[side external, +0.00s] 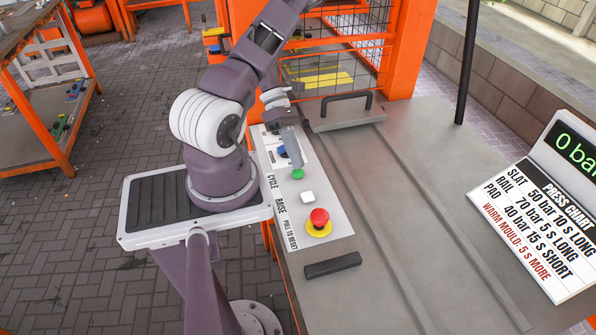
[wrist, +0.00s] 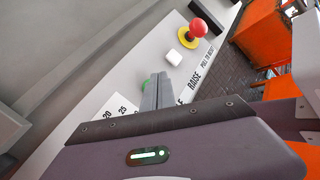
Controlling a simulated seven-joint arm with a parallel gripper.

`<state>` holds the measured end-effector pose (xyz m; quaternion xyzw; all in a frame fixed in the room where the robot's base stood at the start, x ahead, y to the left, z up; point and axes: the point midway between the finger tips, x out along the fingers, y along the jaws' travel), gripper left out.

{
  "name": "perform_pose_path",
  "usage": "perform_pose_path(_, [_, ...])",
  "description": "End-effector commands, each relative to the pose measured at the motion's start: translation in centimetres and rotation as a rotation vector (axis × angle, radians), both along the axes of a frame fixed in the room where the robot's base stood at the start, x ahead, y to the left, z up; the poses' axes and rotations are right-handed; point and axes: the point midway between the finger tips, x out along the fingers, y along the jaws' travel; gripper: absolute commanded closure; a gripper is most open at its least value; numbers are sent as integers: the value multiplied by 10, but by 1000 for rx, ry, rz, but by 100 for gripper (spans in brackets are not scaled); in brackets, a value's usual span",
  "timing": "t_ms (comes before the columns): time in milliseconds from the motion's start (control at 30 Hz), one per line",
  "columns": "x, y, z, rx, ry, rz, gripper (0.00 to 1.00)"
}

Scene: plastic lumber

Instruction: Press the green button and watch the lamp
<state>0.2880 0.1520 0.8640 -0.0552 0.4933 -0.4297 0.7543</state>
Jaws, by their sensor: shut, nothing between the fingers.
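The green button (side external: 298,174) sits on the grey control panel (side external: 335,233), beside the word CYCLE. In the wrist view the green button (wrist: 145,85) is mostly hidden behind my fingers. My gripper (side external: 298,164) points down just over the green button, its fingers together and empty; it also shows in the wrist view (wrist: 159,76). I cannot tell whether the tips touch the button. I cannot make out a lamp in either view.
A white button (side external: 307,197) and a red mushroom button (side external: 319,216) on a yellow ring sit nearer the panel's front. A blue knob (side external: 282,152) is behind the green button. A press chart (side external: 537,205) stands right, its display reading 0 bar. A black handle (side external: 333,265) lies in front.

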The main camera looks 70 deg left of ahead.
Motion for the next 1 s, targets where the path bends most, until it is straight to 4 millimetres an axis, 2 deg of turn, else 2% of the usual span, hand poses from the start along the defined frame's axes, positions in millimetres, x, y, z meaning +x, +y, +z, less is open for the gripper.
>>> perform_pose_path(1000, [0,0,-9,0,0,0,100])
